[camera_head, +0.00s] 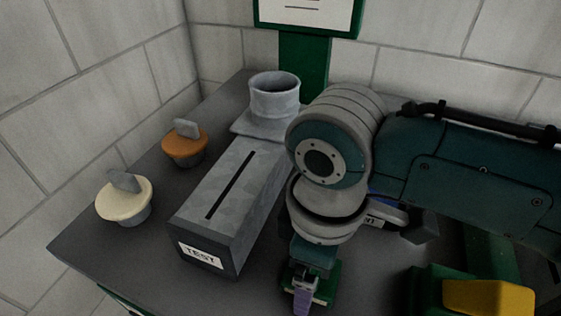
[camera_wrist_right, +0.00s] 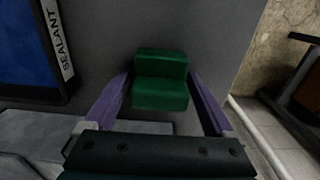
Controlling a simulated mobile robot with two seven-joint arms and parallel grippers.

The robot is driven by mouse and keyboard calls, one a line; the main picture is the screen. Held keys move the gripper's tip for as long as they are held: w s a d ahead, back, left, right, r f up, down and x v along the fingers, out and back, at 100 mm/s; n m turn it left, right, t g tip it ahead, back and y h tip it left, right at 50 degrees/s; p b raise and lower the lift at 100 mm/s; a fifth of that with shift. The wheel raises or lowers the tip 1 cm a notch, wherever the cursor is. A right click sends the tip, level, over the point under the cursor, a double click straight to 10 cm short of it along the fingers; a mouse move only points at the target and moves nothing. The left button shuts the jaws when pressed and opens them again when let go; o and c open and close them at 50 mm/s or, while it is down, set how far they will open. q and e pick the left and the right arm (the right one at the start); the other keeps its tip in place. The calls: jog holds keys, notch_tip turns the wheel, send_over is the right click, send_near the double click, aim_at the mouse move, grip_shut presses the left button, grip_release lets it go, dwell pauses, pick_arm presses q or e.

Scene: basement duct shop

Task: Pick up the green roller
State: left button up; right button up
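A green stepped, block-like piece (camera_wrist_right: 160,82), the only thing here that fits the green roller, lies on the grey bench top. In the right wrist view it sits between the two purple fingers of my right gripper (camera_wrist_right: 160,92), with a small gap showing on each side. The fingers are apart and not closed on it. In the head view my right gripper (camera_head: 303,296) points down at the bench, and part of the green piece (camera_head: 328,283) shows behind it. The rest is hidden by the gripper. My left gripper is out of view.
A grey duct box (camera_head: 226,205) labelled TEST stands just left of my right arm, with a grey collar (camera_head: 274,98) behind. Orange (camera_head: 184,146) and cream (camera_head: 124,201) caps sit farther left. A blue bin labelled SEALANT (camera_wrist_right: 61,45) is nearby. A yellow item (camera_head: 488,298) lies lower right.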

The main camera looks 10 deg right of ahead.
jog(key=c, duration=1.2)
notch_tip(320, 180, up, 20)
jog(key=p, duration=0.5)
